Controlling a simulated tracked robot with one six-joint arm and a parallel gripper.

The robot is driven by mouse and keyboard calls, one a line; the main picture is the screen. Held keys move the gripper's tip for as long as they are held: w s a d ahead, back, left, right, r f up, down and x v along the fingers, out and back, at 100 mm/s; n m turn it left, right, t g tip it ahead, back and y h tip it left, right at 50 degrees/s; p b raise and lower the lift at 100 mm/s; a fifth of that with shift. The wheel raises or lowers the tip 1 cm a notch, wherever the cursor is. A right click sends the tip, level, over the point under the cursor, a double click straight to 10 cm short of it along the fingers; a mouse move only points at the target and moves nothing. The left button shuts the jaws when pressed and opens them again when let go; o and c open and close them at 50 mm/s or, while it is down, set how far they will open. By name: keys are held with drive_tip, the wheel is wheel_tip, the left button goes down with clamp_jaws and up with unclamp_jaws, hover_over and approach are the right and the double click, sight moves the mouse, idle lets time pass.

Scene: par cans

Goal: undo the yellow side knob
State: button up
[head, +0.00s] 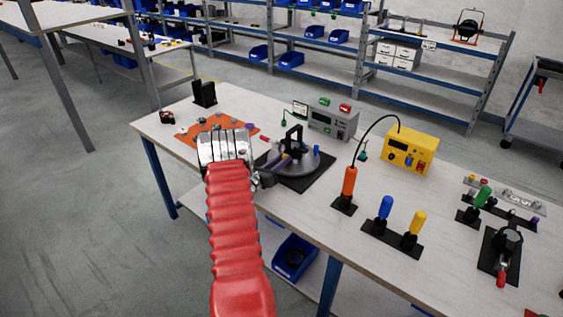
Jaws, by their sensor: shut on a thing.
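A round grey fixture (313,160) with a black upright bracket (292,138) sits on a black mat (318,178) near the middle of the bench. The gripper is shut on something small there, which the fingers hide. I cannot make out the yellow side knob; the gripper covers that side.
An orange mat (217,122) with small parts lies at left. A grey instrument (333,120) and a yellow power box (411,151) stand behind. Orange (350,182), blue (386,207) and yellow (418,222) handled tools stand upright in black holders at right.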

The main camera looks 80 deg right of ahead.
drive_tip(key=shift+n, duration=0.8)
drive_tip(key=o, duration=1.1)
drive_tip(key=shift+a, duration=0.1)
drive_tip(key=v, duration=1.3)
drive_tip(key=shift+w+a, duration=0.15)
drive_tip(key=shift+a, duration=0.2)
